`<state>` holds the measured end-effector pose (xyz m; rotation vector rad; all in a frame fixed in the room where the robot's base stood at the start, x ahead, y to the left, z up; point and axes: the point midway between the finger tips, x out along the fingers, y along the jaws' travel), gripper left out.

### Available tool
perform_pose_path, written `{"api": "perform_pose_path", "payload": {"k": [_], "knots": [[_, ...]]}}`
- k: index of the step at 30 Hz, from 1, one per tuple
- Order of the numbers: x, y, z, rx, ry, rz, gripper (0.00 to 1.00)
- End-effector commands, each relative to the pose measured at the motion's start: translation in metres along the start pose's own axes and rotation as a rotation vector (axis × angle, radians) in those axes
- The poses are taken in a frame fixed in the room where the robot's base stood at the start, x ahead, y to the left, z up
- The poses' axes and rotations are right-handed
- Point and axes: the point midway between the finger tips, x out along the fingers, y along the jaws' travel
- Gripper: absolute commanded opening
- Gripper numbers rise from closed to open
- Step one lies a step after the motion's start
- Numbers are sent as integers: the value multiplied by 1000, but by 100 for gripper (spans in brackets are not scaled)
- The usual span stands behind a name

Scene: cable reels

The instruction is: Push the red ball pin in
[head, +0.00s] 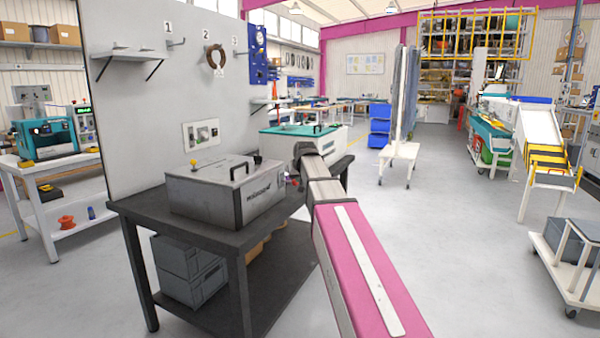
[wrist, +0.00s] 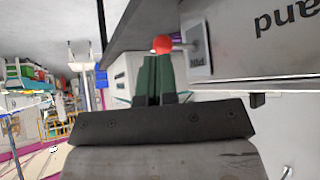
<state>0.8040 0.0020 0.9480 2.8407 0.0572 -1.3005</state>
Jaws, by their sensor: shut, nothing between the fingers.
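The head view does not show the ball clearly, and my arm hides the gripper there.
A grey case (head: 225,192) with a handle and yellow knob stands on the dark table (head: 185,236). Its lettered side also shows upside down in the wrist view (wrist: 238,45). A white-and-teal box (head: 285,145) stands behind.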

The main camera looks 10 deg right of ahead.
Motion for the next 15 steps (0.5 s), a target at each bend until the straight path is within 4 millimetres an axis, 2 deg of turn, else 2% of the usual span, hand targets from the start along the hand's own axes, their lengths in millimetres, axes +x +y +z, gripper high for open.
{"api": "perform_pose_path", "payload": {"k": [1,6,15], "knots": [[12,0,-1,0,-1,0,0],[34,0,-10,0,-1,0,0],[47,0,-15,0,1,0,0]]}}
